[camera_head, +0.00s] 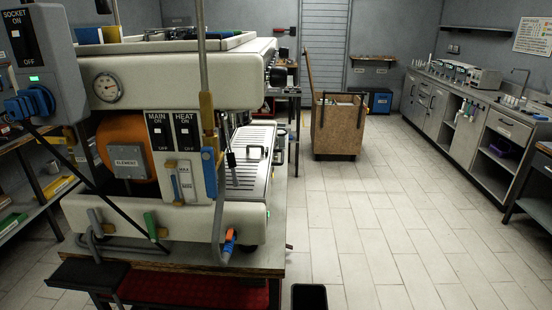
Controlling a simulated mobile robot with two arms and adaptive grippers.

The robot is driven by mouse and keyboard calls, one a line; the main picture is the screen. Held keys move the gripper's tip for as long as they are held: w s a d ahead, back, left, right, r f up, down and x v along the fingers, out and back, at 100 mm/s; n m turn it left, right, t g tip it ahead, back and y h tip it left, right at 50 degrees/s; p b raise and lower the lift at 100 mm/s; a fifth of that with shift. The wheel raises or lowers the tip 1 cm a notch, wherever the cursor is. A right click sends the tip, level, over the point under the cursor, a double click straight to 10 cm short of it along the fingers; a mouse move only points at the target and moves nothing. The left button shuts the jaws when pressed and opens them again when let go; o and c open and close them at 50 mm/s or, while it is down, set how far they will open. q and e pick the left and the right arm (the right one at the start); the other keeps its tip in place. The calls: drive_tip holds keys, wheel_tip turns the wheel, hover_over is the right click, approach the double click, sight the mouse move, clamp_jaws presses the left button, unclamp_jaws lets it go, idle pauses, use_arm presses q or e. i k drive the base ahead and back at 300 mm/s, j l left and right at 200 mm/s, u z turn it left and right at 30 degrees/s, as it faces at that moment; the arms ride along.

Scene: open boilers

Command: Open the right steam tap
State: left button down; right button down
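A cream coffee machine (235,80) stands on a bench at the left, seen from its side. A dark round knob (277,76) sticks out of its upper front, at the right end of the body. It looks like a steam tap, but I cannot tell whether it is the right one or how far it is turned. The rest of the machine's front is mostly hidden by this side view. A steel drip tray (245,175) shows below. Neither of my grippers is in view.
A socket box (38,60), MAIN and HEAT switches (173,133), a gauge (107,87) and pipes cover the near side. A black bin (309,297) stands near the bench. A wooden crate (338,127) stands behind. The tiled floor (380,220) at right is clear.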

sight(283, 53)
drive_tip(key=u, duration=0.4)
drive_tip(key=k+l, duration=0.1)
drive_tip(key=l, duration=0.25)
drive_tip(key=k+l, duration=0.15)
drive_tip(key=l, duration=0.25)
drive_tip(key=k+l, duration=0.1)
drive_tip(key=l, duration=0.25)
drive_tip(key=k+l, duration=0.1)
drive_tip(key=l, duration=0.3)
drive_tip(key=i+l, duration=0.2)
drive_tip(key=l, duration=0.2)
drive_tip(key=i+l, duration=0.45)
drive_tip(key=l, duration=0.3)
drive_tip(key=i+l, duration=0.2)
drive_tip(key=l, duration=0.15)
drive_tip(key=i+l+u, duration=0.1)
drive_tip(key=i+l, duration=0.15)
drive_tip(key=l, duration=0.15)
